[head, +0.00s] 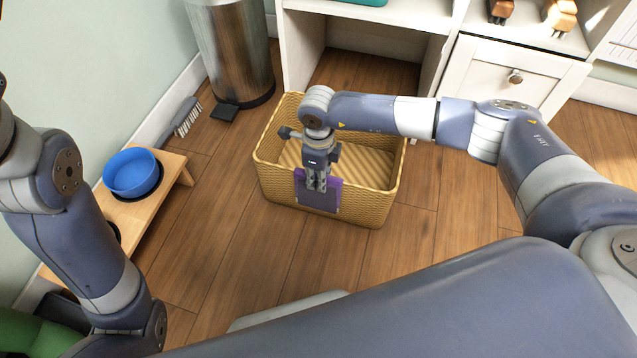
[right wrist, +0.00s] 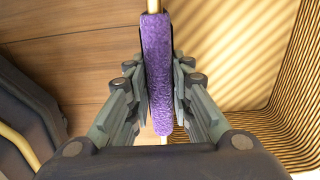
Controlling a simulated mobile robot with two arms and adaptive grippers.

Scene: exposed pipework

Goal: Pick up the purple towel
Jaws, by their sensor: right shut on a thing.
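The purple towel (head: 325,194) hangs over the front rim of a yellow woven basket (head: 370,207). My right gripper (head: 318,186) points down at that rim and is shut on the towel. In the right wrist view the towel (right wrist: 157,70) is a fuzzy purple strip pressed between the two fingers of my gripper (right wrist: 158,85), with the basket rim running in line with it.
A wooden stand with a blue bowl (head: 131,172) is at the left by the wall. A brush (head: 187,116) and a metal bin (head: 233,50) stand behind it. A white cabinet (head: 505,72) is behind the basket. The wooden floor in front is clear.

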